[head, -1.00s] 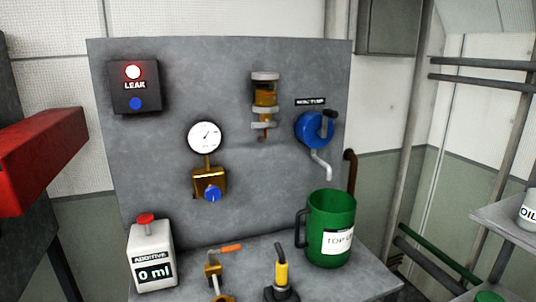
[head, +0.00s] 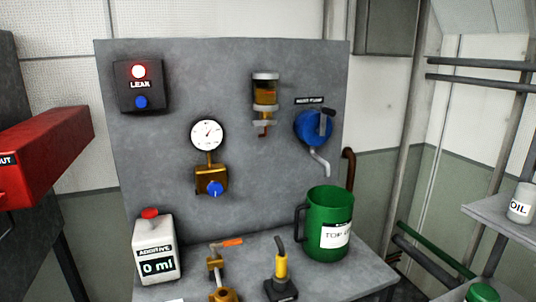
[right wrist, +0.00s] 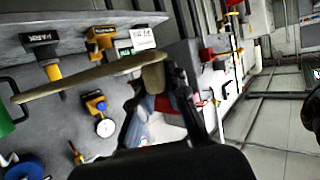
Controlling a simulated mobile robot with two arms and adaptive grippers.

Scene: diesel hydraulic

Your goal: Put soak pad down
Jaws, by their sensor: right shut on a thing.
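The soak pad (right wrist: 85,78) shows in the right wrist view as a thin beige sheet seen nearly edge-on. My right gripper (right wrist: 158,80) is shut on one end of it, and the rest reaches out to the left across the view. The pad hangs in front of the bench and panel; the view shows no clear contact with them. Neither gripper nor the pad shows in the head view. My left gripper is not in view.
The grey bench (head: 345,278) carries an additive bottle (head: 156,250), a brass valve (head: 216,272), a yellow-handled device (head: 281,268) and a green jug (head: 328,225). A panel (head: 250,190) with gauge and blue pump stands behind. A red cabinet (head: 40,155) juts in at left; a shelf (head: 500,222) stands right.

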